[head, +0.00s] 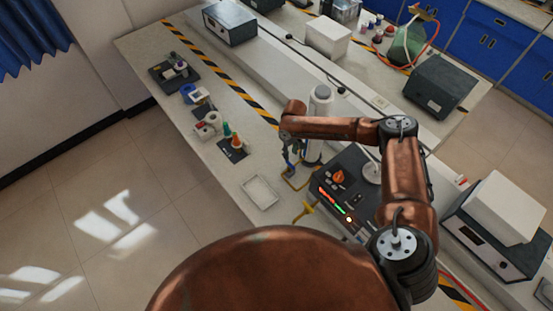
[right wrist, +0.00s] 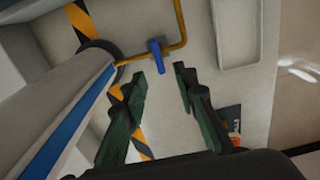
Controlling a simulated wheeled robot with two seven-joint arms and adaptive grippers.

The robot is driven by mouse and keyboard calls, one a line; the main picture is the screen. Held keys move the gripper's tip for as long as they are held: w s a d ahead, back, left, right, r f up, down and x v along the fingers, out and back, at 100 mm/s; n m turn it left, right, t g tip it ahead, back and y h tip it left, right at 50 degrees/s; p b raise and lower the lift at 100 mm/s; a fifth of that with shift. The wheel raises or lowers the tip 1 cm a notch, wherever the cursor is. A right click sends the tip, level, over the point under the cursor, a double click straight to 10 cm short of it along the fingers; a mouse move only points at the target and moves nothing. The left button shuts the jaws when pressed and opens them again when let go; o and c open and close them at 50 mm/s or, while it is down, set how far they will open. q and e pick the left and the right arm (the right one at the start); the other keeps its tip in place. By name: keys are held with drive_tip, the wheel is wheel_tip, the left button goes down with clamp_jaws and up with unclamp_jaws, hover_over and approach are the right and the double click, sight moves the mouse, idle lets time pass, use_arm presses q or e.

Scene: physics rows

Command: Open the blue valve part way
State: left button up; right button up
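The blue valve (right wrist: 157,55) shows in the right wrist view as a small blue handle on a thin yellow pipe (right wrist: 180,25). It lies just beyond the gap between my right fingertips, and I see no contact. My right gripper (right wrist: 160,75) has its two dark green fingers apart with nothing between them. In the head view my right gripper (head: 289,151) is above the yellow pipe (head: 295,183), beside the white cylinder; the blue handle is hard to make out there. My left gripper is not in view.
A white cylinder (head: 320,105) stands close to my right gripper. A white tray (head: 260,192) lies left. Small bottles (head: 232,138) stand farther left on the bench.

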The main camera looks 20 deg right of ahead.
sight(290, 164)
wheel_tip(290, 164, down, 7)
drive_tip(key=shift+s+d+r+p, duration=0.1)
drive_tip(key=shift+p, duration=0.3)
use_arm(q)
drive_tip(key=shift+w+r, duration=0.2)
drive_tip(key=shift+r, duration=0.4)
use_arm(e)
drive_tip(key=shift+f, duration=0.8)
drive_tip(key=shift+c, duration=0.4)
